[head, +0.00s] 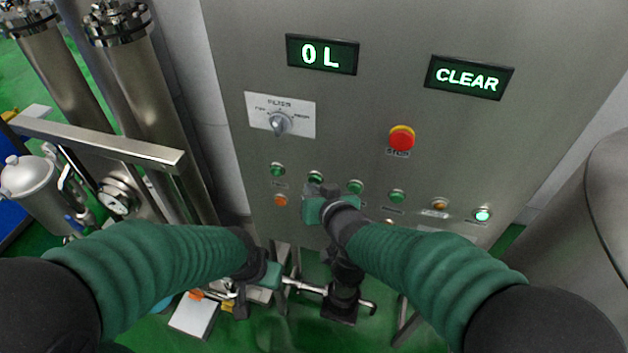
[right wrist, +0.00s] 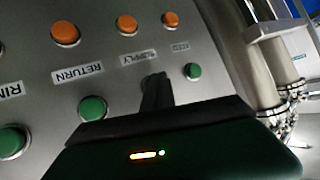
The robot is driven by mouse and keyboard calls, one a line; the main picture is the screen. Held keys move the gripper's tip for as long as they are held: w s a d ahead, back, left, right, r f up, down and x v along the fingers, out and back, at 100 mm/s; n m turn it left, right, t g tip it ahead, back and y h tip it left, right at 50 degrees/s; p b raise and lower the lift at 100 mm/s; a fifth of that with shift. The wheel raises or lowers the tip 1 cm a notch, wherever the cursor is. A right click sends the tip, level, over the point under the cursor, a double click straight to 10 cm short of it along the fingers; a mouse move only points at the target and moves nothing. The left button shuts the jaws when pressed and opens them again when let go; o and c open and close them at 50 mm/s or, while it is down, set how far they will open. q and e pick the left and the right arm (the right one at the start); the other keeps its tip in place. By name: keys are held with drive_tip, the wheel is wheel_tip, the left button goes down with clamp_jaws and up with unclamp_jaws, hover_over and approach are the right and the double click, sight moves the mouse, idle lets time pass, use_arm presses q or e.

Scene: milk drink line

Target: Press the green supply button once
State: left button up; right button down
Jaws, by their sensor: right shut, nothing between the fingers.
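The steel control panel (head: 330,110) carries a row of green buttons. The green supply button (head: 316,177) is second from the left. My right gripper (head: 314,189) is shut and empty, its fingertips right at the supply button's lower edge. In the right wrist view the shut fingers (right wrist: 156,90) cover the spot below the "SUPPLY" label (right wrist: 137,57), so that button is hidden there. Whether the tips touch it, I cannot tell. My left gripper (head: 268,275) hangs low, in front of the pipework; its fingers are not clear.
Neighbouring green buttons (head: 277,169) and (head: 355,186) sit close on both sides. A red stop button (head: 401,138), a selector knob (head: 279,124) and a lit button (head: 482,215) are also on the panel. Displays read "0 L" (head: 322,55) and "CLEAR" (head: 468,77). Steel pipes (head: 140,110) stand left.

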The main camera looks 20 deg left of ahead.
drive_tip(key=shift+w+a, duration=0.1)
drive_tip(key=shift+w, duration=0.25)
idle(0.3)
drive_tip(key=shift+s, duration=0.1)
drive_tip(key=shift+s+b, duration=0.4)
drive_tip(key=shift+s, duration=0.4)
